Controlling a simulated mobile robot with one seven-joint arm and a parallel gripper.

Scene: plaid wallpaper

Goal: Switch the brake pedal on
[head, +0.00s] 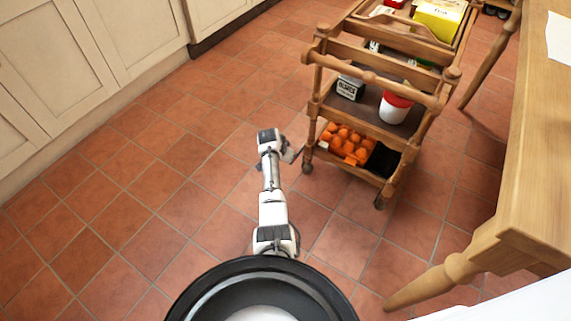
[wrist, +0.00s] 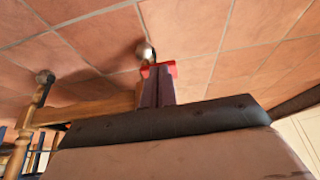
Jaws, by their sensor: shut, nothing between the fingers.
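The wooden trolley (head: 352,165) stands right of my arm in the head view. Its casters show, one near my gripper (head: 307,168) and one at the front (head: 380,202). I cannot make out a brake pedal on either. In the wrist view, my gripper (wrist: 158,70) has dark fingers with red tips, pressed together and empty. A pale round caster (wrist: 146,50) appears just beyond the tips; I cannot tell if they touch. Another caster (wrist: 45,76) is at the left, under a wooden leg. In the head view the fingers are mostly hidden behind my wrist.
The trolley holds orange fruit (head: 345,143), a red-lidded white tub (head: 394,106) and a dark tin (head: 350,87). A wooden table (head: 530,190) stands at the right. Cream cabinets (head: 85,60) line the left. Tiled floor (head: 130,190) is clear left of my arm.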

